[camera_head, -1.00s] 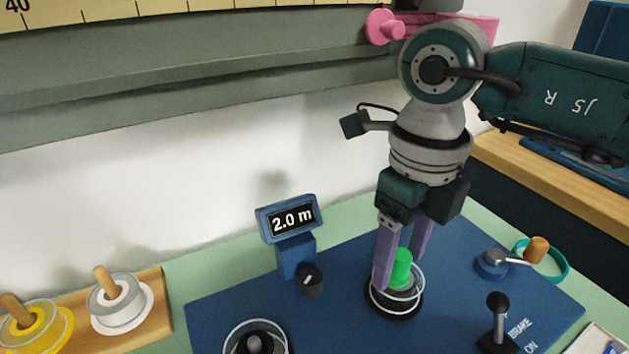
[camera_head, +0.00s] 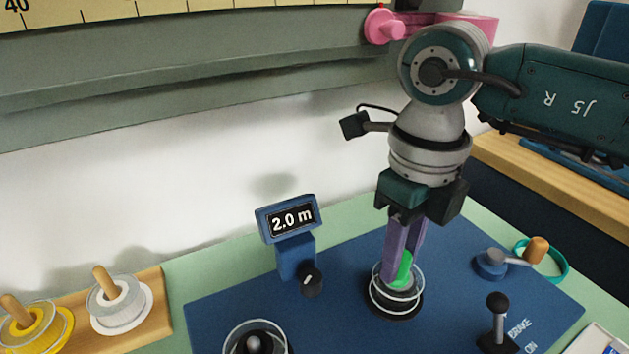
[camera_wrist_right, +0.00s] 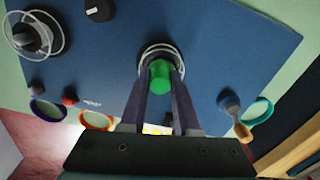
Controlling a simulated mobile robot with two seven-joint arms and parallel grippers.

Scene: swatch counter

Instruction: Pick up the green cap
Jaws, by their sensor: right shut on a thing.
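The right wrist view also shows the green cap (camera_wrist_right: 160,76) between the two fingertips (camera_wrist_right: 161,86). The near finger hides part of the cap in the head view. The cap still appears to be at the holder; I cannot tell any gap beneath it. My left gripper is not in view.
A blue display reading 2.0 m (camera_head: 291,219) and a black knob (camera_head: 311,281) stand left of the gripper. A black lever (camera_head: 497,318) and a crank with an orange handle (camera_head: 537,249) are to the right. Yellow (camera_head: 38,331) and white (camera_head: 121,307) spools stand at far left.

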